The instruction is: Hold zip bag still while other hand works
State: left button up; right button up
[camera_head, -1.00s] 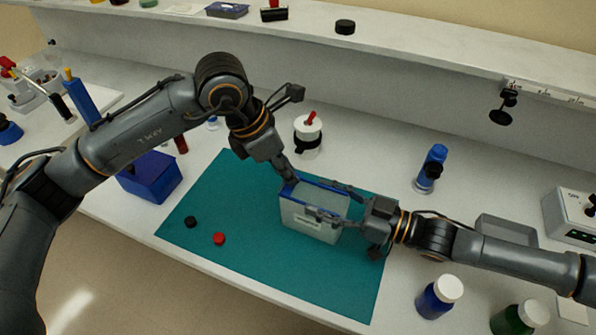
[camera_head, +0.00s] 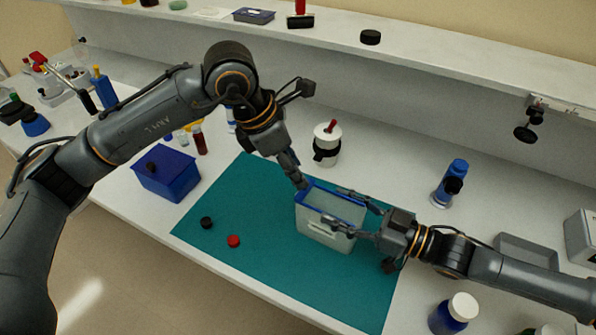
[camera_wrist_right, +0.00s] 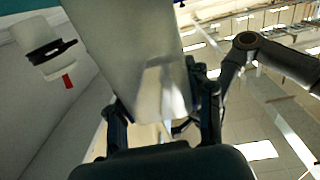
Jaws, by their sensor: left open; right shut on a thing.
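The zip bag (camera_head: 322,231) is a pale, translucent pouch with a blue top edge. It stands upright on the teal mat (camera_head: 262,262). My right gripper (camera_head: 345,212) is shut on the bag from the right, one finger along each broad side. In the right wrist view the bag (camera_wrist_right: 125,45) fills the space between the fingers of the right gripper (camera_wrist_right: 165,115). My left gripper (camera_head: 299,183) is open, pointing down at the bag's upper left corner. Whether its fingertips touch the blue edge I cannot tell.
A blue bin (camera_head: 167,176) stands left of the mat. A black cap (camera_head: 206,222) and a red cap (camera_head: 233,241) lie on the mat. A white jar (camera_head: 327,146) stands behind the bag. A blue bottle (camera_head: 450,183) and a grey tray (camera_head: 525,256) are at right.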

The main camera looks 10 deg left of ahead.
pick_arm(q)
jog(key=v, duration=0.9)
jog(key=shift+a+r, duration=0.2)
jog(key=shift+r, duration=0.15)
pick_arm(e)
jog(key=o, duration=1.7)
